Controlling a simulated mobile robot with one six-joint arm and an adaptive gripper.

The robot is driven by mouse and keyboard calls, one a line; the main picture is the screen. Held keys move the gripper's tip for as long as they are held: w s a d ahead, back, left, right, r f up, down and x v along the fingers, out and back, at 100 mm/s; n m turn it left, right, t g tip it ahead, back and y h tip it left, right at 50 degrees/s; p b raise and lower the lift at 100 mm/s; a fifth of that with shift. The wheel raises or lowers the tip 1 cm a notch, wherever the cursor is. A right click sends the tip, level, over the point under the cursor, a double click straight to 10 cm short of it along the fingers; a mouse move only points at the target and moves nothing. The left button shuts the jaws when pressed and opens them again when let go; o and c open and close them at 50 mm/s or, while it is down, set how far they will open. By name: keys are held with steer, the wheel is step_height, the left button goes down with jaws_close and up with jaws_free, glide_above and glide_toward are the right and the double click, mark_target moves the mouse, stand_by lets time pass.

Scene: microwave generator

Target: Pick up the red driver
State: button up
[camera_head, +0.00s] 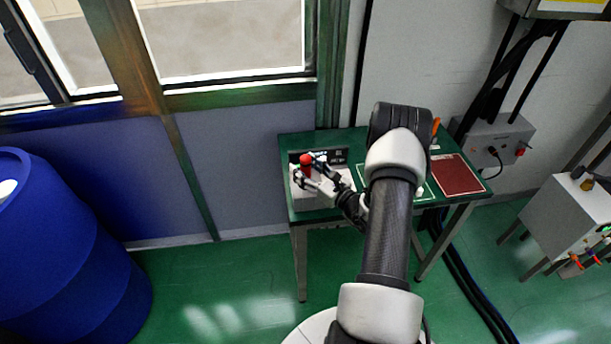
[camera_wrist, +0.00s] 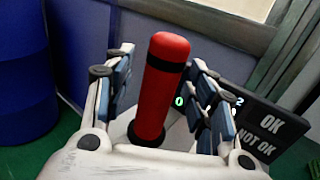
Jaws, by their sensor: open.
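The red driver (camera_head: 305,164) stands upright on a white box-like stand (camera_head: 312,203) at the left end of the green table. In the wrist view the red driver (camera_wrist: 166,85) is a red cylinder with a black band near its top and a black ring at its base. My gripper (camera_head: 310,172) reaches it from the right in the head view. In the wrist view my gripper (camera_wrist: 163,90) is open, with one finger on each side of the driver. Gaps show between the driver and both fingers.
A black panel marked OK and NOT OK (camera_wrist: 270,135) stands close behind the right finger. The green table (camera_head: 347,142) also holds a dark red panel (camera_head: 457,175). A blue barrel (camera_head: 65,250) stands at the left. A window wall is behind.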

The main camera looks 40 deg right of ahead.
steer(key=shift+c, duration=0.2)
jaws_close()
stand_by(0.4)
